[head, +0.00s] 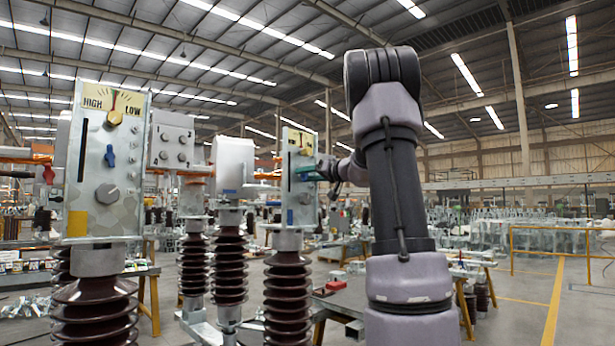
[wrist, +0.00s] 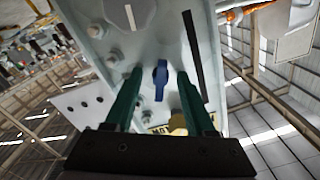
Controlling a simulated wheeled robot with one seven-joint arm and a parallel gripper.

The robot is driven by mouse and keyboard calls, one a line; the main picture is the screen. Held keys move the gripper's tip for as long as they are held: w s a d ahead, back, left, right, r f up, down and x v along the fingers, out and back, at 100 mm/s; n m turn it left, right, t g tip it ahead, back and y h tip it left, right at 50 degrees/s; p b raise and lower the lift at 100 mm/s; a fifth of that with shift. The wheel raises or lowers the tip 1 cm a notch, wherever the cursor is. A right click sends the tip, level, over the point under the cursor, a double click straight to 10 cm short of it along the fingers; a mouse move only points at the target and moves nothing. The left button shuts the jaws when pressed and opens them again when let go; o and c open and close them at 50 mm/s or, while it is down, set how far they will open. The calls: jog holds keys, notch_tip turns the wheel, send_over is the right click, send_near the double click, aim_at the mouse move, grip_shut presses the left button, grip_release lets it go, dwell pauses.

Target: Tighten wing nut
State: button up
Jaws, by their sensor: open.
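The blue wing nut (wrist: 161,80) sits on a pale metal panel (wrist: 112,22) in the wrist view. My gripper (wrist: 160,73) is open, with one green finger on each side of the wing nut. I see a gap on both sides, but I cannot tell whether the tips reach as deep as the nut. In the head view my gripper (head: 310,173) is at the middle panel (head: 299,208), and the wing nut there is hidden behind it.
The panel also bears a knob (wrist: 126,14), a black slot (wrist: 193,55) and a yellow gauge label (wrist: 160,122). A nearer panel (head: 104,165) with its own blue wing nut (head: 109,156) stands at left on a brown ribbed insulator (head: 95,310). The floor at right is open.

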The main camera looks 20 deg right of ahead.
grip_shut()
